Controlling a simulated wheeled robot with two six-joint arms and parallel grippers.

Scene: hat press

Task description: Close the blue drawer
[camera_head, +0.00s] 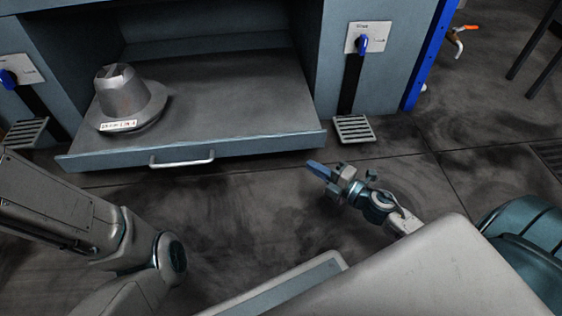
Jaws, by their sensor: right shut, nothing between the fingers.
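The blue-grey drawer (240,146) is pulled out of the cabinet at the upper left, with its inside showing. A pale bar handle (182,160) is on its front face. A grey metal hat form (123,96) with a small label stands in the drawer's left part. My right gripper (318,168) is shut and empty, with blue fingertips, just off the drawer's front right corner and apart from it. My left arm (100,225) comes in from the left, below the drawer; its gripper is not visible.
The cabinet (385,95) has a blue-knobbed switch plate (366,39) right of the drawer and another (18,71) on the left. A grey foot pedal (353,129) lies below the right switch. The dark floor (240,215) in front of the drawer is clear.

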